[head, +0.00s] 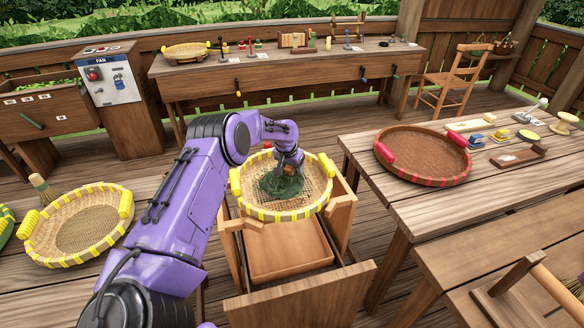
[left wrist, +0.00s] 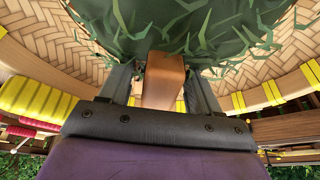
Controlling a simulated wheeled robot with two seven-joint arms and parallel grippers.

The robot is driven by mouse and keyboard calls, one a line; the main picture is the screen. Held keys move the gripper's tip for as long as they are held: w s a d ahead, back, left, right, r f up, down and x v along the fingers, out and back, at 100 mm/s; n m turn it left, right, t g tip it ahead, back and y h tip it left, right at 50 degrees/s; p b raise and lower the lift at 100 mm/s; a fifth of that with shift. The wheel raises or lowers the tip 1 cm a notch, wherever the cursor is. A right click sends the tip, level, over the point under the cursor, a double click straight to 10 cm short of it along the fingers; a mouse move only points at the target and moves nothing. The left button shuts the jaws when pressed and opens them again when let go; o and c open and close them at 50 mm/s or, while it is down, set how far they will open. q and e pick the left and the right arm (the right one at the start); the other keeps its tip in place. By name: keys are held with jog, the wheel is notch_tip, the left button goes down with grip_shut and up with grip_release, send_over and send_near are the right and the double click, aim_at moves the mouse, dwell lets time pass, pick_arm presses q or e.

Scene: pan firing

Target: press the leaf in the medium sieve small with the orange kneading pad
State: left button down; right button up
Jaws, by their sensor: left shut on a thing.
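The sieve (head: 244,196) with yellow-wrapped rim and yellow handles sits on a wooden stand in the middle of the head view. A dark green heap of leaf (head: 277,187) lies on its mesh; the heap also fills the top of the left wrist view (left wrist: 190,25). My left gripper (head: 291,163) reaches down into the sieve at the heap. Its fingers (left wrist: 163,85) are shut on the orange-brown block of the kneading pad (left wrist: 163,78). The pad's underside is hidden, so I cannot tell how firmly it touches the leaf. My right gripper is not in view.
Below the sieve is a wooden drawer box (head: 289,250). Another yellow-rimmed sieve (head: 75,243) lies at left. A red-handled tray (head: 420,148) and small tools stand on the right table (head: 385,212). A long bench (head: 300,90) and a fan box (head: 110,83) stand behind.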

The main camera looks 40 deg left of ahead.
pick_arm(q)
jog(key=shift+f+b, duration=0.35)
jog(key=shift+f, duration=0.15)
jog(key=shift+s+r, duration=0.1)
jog(key=shift+s, duration=0.05)
jog(key=shift+s+a+p, duration=0.15)
jog(key=shift+s+p, duration=0.1)
jog(key=shift+p, duration=0.2)
jog(key=shift+s+a+p, duration=0.35)
jog(key=shift+s+p, duration=0.15)
jog(key=shift+s, duration=0.15)
jog(key=shift+s+a, duration=0.15)
jog(key=shift+s+a+p, duration=0.5)
jog(key=shift+s+p, duration=0.1)
jog(key=shift+s, duration=0.15)
jog(key=shift+s+a, duration=0.25)
